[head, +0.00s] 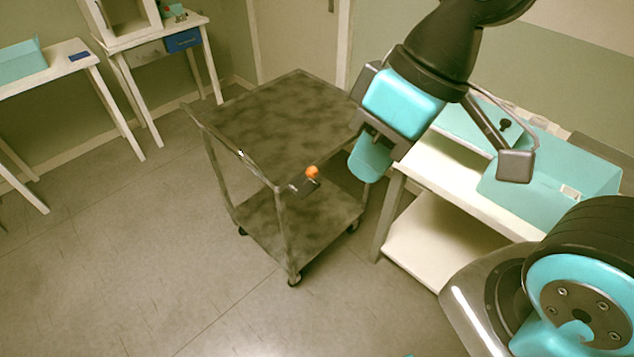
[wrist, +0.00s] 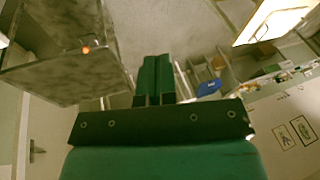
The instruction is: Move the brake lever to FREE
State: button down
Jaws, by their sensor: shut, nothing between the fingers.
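The brake lever shows as an orange knob (head: 312,172) by a small dark plate at the near right side of the grey cart (head: 280,112), just below its top shelf. I cannot read any FREE mark or tell the lever's setting. The orange knob also shows in the wrist view (wrist: 86,49), at the upper left on the cart. My gripper (wrist: 156,75) is shut and empty, its two green fingers together. It is apart from the knob, which lies to the left of the fingers in the wrist view.
The cart stands on casters on open floor. A white table (head: 470,190) with turquoise boxes stands to its right, close to the cart. White tables stand at the far left, one with a blue bin (head: 183,40). The floor in front and to the left is clear.

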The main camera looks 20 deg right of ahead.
jog(key=w+d+f+t+b, duration=0.1)
jog(key=w+f+t+b, duration=0.25)
jog(key=f+b, duration=0.45)
jog(key=w+f+t+b, duration=0.2)
jog(key=w+f+b, duration=0.3)
jog(key=f+b, duration=0.25)
jog(key=n+t+h+b, duration=0.4)
jog(key=t+b, duration=0.7)
jog(key=b, duration=2.1)
send_near(310, 178)
jog(key=s+d+n+y, duration=0.1)
jog(key=s+d, duration=0.2)
jog(key=s, duration=0.1)
notch_tip(310, 178, down, 7)
jog(key=s+n+t+y+b, duration=0.1)
jog(key=n+t+b, duration=0.4)
jog(key=b, duration=1.2)
jog(key=shift+d+n+y, duration=0.25)
jog(key=shift+n+y, duration=0.35)
jog(key=shift+n, duration=0.2)
jog(key=shift+f+t, duration=0.1)
jog(key=shift+t, duration=0.15)
jog(key=p+x, duration=0.6)
jog(key=x, duration=0.7)
jog(key=shift+w, duration=0.4)
jog(key=shift+a+r+p, duration=0.15)
jog(key=shift+r+p, duration=0.1)
jog(key=shift+p, duration=0.3)
